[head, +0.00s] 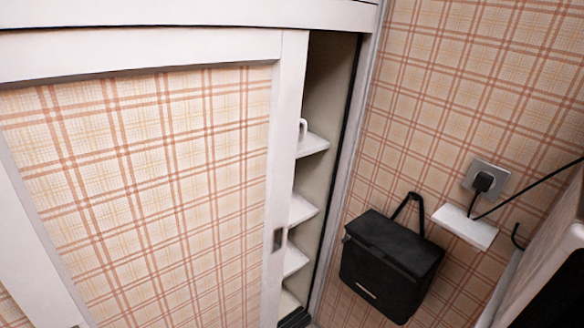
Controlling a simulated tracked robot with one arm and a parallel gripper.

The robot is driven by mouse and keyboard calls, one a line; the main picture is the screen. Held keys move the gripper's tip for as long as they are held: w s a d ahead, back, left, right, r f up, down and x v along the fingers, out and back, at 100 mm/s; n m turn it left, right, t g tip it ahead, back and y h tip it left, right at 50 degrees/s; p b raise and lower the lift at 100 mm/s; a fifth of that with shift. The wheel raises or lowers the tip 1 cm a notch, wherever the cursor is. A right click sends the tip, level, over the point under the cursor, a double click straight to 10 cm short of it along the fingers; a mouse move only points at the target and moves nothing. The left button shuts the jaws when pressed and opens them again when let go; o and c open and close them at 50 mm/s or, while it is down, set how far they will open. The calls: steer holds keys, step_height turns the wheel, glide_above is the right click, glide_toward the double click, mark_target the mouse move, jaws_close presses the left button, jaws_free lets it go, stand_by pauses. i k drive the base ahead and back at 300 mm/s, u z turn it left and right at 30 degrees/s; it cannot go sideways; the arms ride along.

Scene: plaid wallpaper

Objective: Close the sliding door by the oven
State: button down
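The sliding door (150,170) is white-framed with a plaid panel and fills the left and middle of the head view. It stands partly open, with a tall narrow gap at its right edge. A small recessed handle (278,239) sits on the door's right stile. Through the gap I see white shelves (301,209) inside the cupboard. The white door frame (346,170) is on the right of the gap. The oven cannot be made out for certain. My gripper is not in view.
A black bag (390,265) is against the plaid wall right of the opening. A socket with a black plug (484,181) and a small white ledge (465,226) are beside it. A pale appliance or unit (545,250) is at the right edge.

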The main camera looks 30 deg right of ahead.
mark_target(147, 173)
steer(key=u, duration=0.1)
steer(key=i, duration=0.9)
steer(key=z, duration=0.05)
